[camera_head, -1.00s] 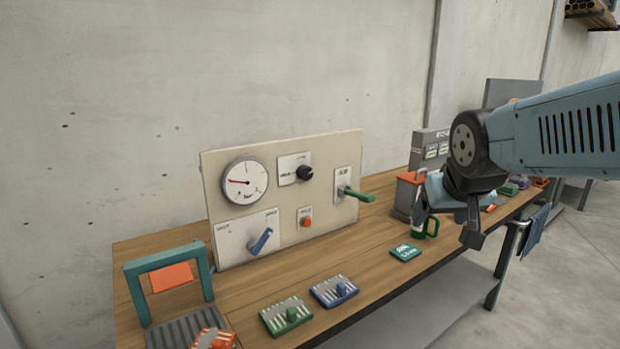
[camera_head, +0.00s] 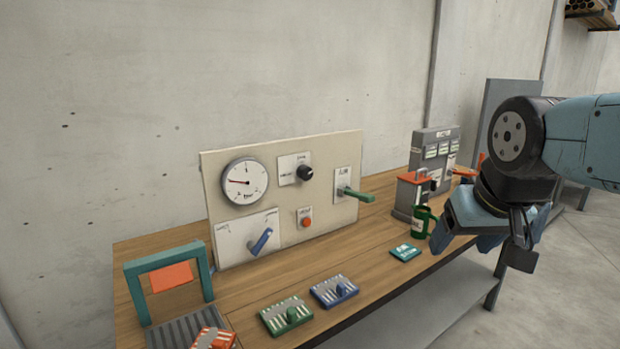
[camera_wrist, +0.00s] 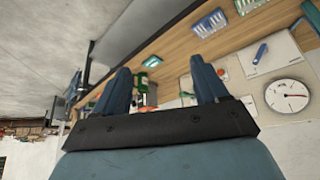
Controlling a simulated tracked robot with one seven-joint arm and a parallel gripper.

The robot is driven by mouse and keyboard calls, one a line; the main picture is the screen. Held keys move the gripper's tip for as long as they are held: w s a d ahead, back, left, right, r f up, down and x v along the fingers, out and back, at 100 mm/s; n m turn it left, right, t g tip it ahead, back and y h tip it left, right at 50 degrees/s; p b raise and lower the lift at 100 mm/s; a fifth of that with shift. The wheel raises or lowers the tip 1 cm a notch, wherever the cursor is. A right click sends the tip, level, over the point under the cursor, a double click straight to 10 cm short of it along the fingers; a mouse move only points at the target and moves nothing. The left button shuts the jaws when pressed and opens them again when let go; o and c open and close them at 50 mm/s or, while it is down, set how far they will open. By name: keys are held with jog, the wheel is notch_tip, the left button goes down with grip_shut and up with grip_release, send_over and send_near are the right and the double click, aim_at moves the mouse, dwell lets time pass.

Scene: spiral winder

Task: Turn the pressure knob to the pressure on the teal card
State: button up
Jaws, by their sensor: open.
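The black pressure knob (camera_head: 305,173) sits on a white plate at the upper middle of the beige panel (camera_head: 335,155). Left of it is a round white gauge (camera_head: 244,181) with a red needle pointing left; the gauge also shows in the wrist view (camera_wrist: 288,95). The teal card (camera_head: 405,252) lies flat on the bench near its front edge, its writing too small to read. My gripper (camera_head: 490,243) is open and empty, right of the card and well away from the knob. Its two blue fingers (camera_wrist: 160,82) stand apart in the wrist view.
The panel also bears a blue lever (camera_head: 262,241), a red button (camera_head: 306,222) and a green handle (camera_head: 358,194). A green mug (camera_head: 421,222) stands behind the teal card. A teal frame (camera_head: 168,263) stands at left.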

dwell(0.3)
jog(key=w+n+t+h, duration=0.1)
jog(key=w+t, duration=0.2)
jog(key=w, duration=1)
jog(key=n+t+y, duration=0.6)
jog(key=n+y, duration=0.1)
jog(key=y, duration=0.4)
send_near(308, 173)
jog(key=x, duration=0.8)
jog(key=shift+w+a, duration=0.25)
jog(key=shift+a, duration=0.05)
jog(key=shift+c, duration=0.2)
jog(key=c, duration=1)
